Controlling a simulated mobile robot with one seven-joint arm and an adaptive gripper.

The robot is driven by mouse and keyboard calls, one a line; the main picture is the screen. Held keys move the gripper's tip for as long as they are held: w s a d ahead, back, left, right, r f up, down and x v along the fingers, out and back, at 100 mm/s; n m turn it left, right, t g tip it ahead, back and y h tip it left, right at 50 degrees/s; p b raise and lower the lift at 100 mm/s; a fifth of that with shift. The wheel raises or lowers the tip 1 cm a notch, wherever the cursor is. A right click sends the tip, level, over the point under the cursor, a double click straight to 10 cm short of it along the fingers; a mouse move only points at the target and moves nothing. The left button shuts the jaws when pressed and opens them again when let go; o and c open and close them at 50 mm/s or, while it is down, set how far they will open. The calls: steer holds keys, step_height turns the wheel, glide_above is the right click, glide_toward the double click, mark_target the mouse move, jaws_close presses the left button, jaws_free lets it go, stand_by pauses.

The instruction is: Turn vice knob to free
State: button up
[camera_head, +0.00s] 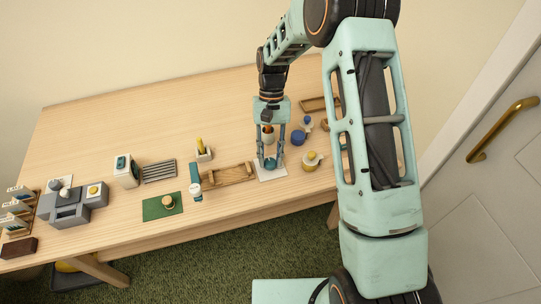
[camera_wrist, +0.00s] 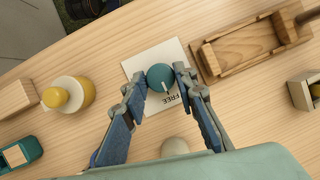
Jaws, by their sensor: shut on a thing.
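The teal vice knob (camera_head: 270,163) sits on a white card (camera_head: 273,175) beside the wooden vice (camera_head: 230,175). In the wrist view the round knob (camera_wrist: 159,75) carries a short white pointer line at its lower edge, directed toward the printed word FREE on the card (camera_wrist: 143,63). The word reads upside down there. Any other lettering on the card is hidden or out of sight. My gripper (camera_head: 270,158) points down over the card, with its fingers on either side of the knob. In the wrist view my gripper (camera_wrist: 157,78) is shut on the knob.
A teal upright item (camera_head: 195,182) and a green mat (camera_head: 162,206) lie to the left. Grey boxes (camera_head: 70,213) stand farther left.

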steer(key=o, duration=1.2)
steer(key=shift+c, duration=0.2)
steer(key=v, duration=1.2)
